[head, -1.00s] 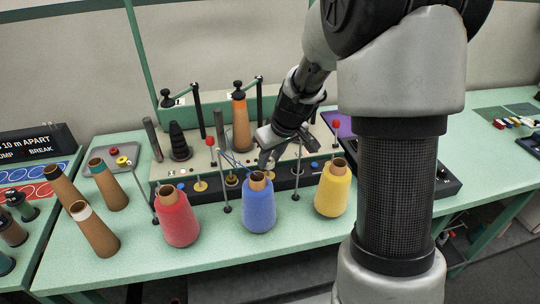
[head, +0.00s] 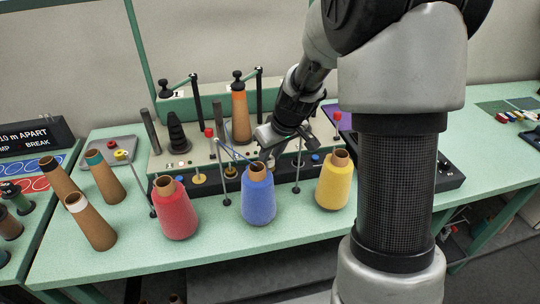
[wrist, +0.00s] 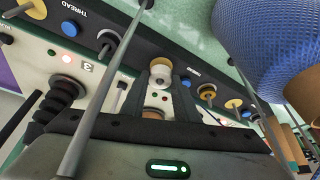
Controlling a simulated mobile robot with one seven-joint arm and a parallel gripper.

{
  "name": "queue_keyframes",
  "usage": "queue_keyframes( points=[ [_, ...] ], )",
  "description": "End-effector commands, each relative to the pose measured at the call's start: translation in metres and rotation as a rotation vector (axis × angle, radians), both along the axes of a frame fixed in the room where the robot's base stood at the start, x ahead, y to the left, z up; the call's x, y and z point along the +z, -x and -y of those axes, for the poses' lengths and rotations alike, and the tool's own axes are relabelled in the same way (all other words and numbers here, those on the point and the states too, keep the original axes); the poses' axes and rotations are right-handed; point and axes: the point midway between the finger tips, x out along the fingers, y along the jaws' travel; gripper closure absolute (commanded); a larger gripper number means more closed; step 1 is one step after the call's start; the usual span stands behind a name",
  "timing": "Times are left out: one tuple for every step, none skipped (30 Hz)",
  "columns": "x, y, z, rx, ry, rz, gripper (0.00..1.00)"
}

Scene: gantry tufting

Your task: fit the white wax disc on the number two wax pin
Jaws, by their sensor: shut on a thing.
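My gripper (wrist: 160,88) reaches over the tufting unit's front panel, with its fingers shut on a small whitish disc (wrist: 160,66), the white wax disc. In the head view my gripper (head: 268,157) is behind the blue cone, and the disc is too small to make out there. A tan disc (wrist: 153,114) shows between the fingers, closer to the palm. A pin with a brown disc (wrist: 207,92) stands just right of the fingers in the wrist view. I cannot tell which pin is number two, nor whether the held disc is around a pin.
Red (head: 175,210), blue (head: 258,196) and yellow (head: 334,182) thread cones stand in front of the panel. Thin red-topped rods (head: 221,165) rise between them; a rod (wrist: 105,85) crosses the wrist view close by. Empty brown cones (head: 91,222) stand at left.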

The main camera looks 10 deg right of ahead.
Motion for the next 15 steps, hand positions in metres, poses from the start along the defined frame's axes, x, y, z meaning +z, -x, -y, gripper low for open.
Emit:
queue_keyframes(
  points=[
    [-0.0004, 0.0000, 0.0000, 0.000, 0.000, 0.000, 0.93],
    [-0.0008, 0.0000, 0.0000, 0.000, 0.000, 0.000, 0.93],
    [-0.0013, 0.0000, 0.0000, 0.000, 0.000, 0.000, 0.93],
    [-0.0016, 0.0000, 0.0000, 0.000, 0.000, 0.000, 0.93],
    [-0.0021, 0.0000, 0.0000, 0.000, 0.000, 0.000, 0.93],
    [-0.0027, 0.0000, 0.0000, 0.000, 0.000, 0.000, 0.93],
    [-0.0031, 0.0000, 0.0000, 0.000, 0.000, 0.000, 0.93],
    [-0.0036, 0.0000, 0.0000, 0.000, 0.000, 0.000, 0.93],
    [-0.0036, 0.0000, 0.0000, 0.000, 0.000, 0.000, 0.71],
    [-0.0031, 0.0001, 0.0000, 0.000, 0.000, 0.000, 0.66],
    [-0.0031, 0.0002, 0.0001, 0.000, 0.000, -0.001, 0.61],
    [-0.0032, 0.0003, 0.0001, 0.000, 0.000, -0.001, 0.54],
    [-0.0033, 0.0004, 0.0000, 0.000, 0.000, -0.001, 0.51],
    [-0.0033, 0.0004, 0.0000, -0.001, 0.000, -0.001, 0.51],
    [-0.0033, 0.0005, 0.0001, -0.001, 0.000, -0.001, 0.51]
  ],
)
